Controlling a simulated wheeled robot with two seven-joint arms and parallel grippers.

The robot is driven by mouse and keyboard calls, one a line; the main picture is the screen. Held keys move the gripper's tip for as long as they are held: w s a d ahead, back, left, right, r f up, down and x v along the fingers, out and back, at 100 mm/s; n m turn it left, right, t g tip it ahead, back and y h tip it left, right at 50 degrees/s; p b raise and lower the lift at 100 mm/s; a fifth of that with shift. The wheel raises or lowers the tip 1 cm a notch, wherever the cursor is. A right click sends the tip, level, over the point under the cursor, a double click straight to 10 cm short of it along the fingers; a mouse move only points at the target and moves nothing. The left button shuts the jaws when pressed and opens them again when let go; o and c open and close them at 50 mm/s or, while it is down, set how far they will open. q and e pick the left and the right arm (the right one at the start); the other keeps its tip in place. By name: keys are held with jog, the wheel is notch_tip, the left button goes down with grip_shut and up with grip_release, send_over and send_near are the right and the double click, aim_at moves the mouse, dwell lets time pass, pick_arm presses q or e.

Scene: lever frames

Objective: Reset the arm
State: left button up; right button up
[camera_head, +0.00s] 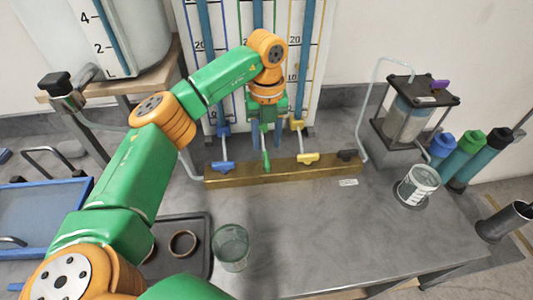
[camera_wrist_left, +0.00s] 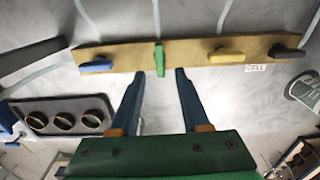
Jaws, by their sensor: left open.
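A brass manifold bar (camera_head: 285,177) lies on the grey bench with a row of levers. The blue lever (camera_head: 222,166), yellow lever (camera_head: 307,158) and black lever (camera_head: 346,154) lie sideways along the bar. The green lever (camera_head: 266,160) points across the bar toward the bench front; it also shows in the left wrist view (camera_wrist_left: 159,60). My left gripper (camera_wrist_left: 160,76) is open and empty. In the left wrist view its tips are either side of the green lever's line, with its end just ahead of them. In the head view my arm partly hides the gripper. My right gripper is out of view.
A black tray with ring holders (camera_head: 205,262) and a glass beaker (camera_head: 232,247) stand at the front left. A labelled cup (camera_head: 418,184) and a pump jar (camera_head: 408,118) stand at right. Graduated tubes rise behind the bar. The bench centre is clear.

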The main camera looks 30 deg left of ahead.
pick_arm(q)
jog(key=shift+r, duration=0.75)
